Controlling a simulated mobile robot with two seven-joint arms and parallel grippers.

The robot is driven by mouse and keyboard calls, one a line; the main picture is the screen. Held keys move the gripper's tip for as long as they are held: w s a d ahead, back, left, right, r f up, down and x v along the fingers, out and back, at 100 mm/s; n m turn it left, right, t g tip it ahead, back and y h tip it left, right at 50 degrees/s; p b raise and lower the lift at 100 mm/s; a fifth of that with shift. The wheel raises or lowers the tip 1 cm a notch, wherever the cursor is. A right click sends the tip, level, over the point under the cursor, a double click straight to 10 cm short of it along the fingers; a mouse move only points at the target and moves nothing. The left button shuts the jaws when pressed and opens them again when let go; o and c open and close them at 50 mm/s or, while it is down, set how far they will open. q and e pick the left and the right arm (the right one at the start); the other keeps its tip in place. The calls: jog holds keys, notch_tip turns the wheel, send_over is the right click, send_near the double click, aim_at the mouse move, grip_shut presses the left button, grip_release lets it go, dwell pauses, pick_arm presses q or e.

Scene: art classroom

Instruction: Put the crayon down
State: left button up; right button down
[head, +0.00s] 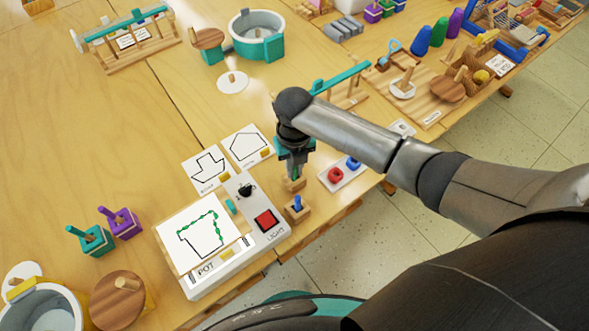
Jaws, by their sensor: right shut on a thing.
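My right gripper (295,165) points down at the middle of the picture, shut on a green crayon (296,174). Only a little of the crayon shows between the fingers. The crayon is right above a small wooden block (293,185), and I cannot tell whether its tip is inside the block or just over it. A second wooden block (297,214) with a blue crayon (298,202) upright in it stands just in front. My left gripper is not in view.
A white light box (225,272) with a green-traced drawing, black knob and red button (266,220) stands to the left. A white tray (345,176) with a red and a blue piece is to the right, near the table edge. Two outline cards (247,146) lie behind the box.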

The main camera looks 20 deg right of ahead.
jog(key=shift+f, duration=0.4)
jog(key=shift+f, duration=0.1)
jog(key=c, duration=0.9)
grip_release()
notch_tip(320, 180, up, 12)
jog(key=p, duration=0.3)
jog(key=shift+a, duration=0.1)
